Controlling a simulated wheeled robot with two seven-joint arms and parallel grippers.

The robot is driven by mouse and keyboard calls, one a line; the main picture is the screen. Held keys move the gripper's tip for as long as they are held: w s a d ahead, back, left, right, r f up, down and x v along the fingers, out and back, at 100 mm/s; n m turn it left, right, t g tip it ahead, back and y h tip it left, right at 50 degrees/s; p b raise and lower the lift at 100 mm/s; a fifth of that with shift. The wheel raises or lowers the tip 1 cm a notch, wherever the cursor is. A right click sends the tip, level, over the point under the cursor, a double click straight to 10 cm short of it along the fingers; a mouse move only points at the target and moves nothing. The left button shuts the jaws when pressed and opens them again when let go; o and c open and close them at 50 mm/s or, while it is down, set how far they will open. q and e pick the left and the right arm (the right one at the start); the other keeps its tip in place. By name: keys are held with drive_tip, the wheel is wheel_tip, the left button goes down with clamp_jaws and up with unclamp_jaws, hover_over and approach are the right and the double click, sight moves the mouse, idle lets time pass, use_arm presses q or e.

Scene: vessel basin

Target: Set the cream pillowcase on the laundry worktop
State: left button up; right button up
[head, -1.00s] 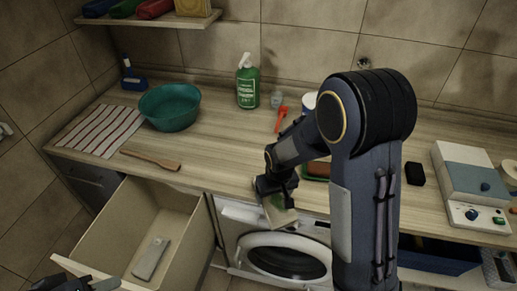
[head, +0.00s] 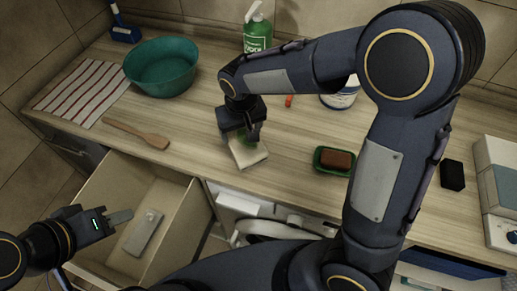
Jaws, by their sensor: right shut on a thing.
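The cream pillowcase (head: 249,154), a small folded pale piece, is at the front part of the wooden laundry worktop (head: 190,120). My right gripper (head: 244,138) points down from above and is shut on it. Part of the pillowcase is hidden by the fingers, and a bit of green shows between them. I cannot tell whether it touches the worktop or hangs just above it. My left gripper (head: 118,217) is at the lower left, over the open drawer, apart from the pillowcase. Its finger opening is not clear.
A green soap dish with a brown bar (head: 335,160) lies right of the pillowcase. A wooden spatula (head: 137,133), teal basin (head: 162,68) and striped cloth (head: 82,92) are left. The open drawer (head: 88,195) holds a grey item (head: 144,233). Clear worktop surrounds the pillowcase.

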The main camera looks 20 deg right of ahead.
sight(242, 132)
drive_tip(key=s+a+r+b, duration=0.3)
drive_tip(key=s+a+r, duration=0.2)
drive_tip(key=a+r, duration=0.2)
drive_tip(key=shift+n, duration=0.3)
drive_tip(key=w+d+f, duration=0.1)
drive_tip(key=d, duration=0.1)
drive_tip(key=w+d+f+p, duration=0.1)
drive_tip(key=d, duration=0.1)
drive_tip(key=w+d+f, duration=0.1)
drive_tip(key=d, duration=0.2)
drive_tip(key=shift+w+f+p, duration=0.2)
drive_tip(key=shift+w+p, duration=0.2)
drive_tip(key=d+f, duration=0.1)
drive_tip(key=w+d+f, duration=0.1)
drive_tip(key=f, duration=0.1)
drive_tip(key=w+d+f, duration=0.1)
drive_tip(key=d+f, duration=0.1)
drive_tip(key=shift+w+f+p, duration=0.1)
drive_tip(key=shift+p, duration=0.3)
drive_tip(key=shift+w+d+f, duration=0.15)
drive_tip(key=shift+d+f, duration=0.25)
drive_tip(key=shift+f, duration=0.1)
wheel_tip(242, 132, down, 4)
drive_tip(key=shift+w+d+r, duration=0.15)
drive_tip(key=shift+r, duration=0.05)
use_arm(q)
drive_tip(key=shift+f, duration=0.75)
drive_tip(key=shift+f, duration=0.1)
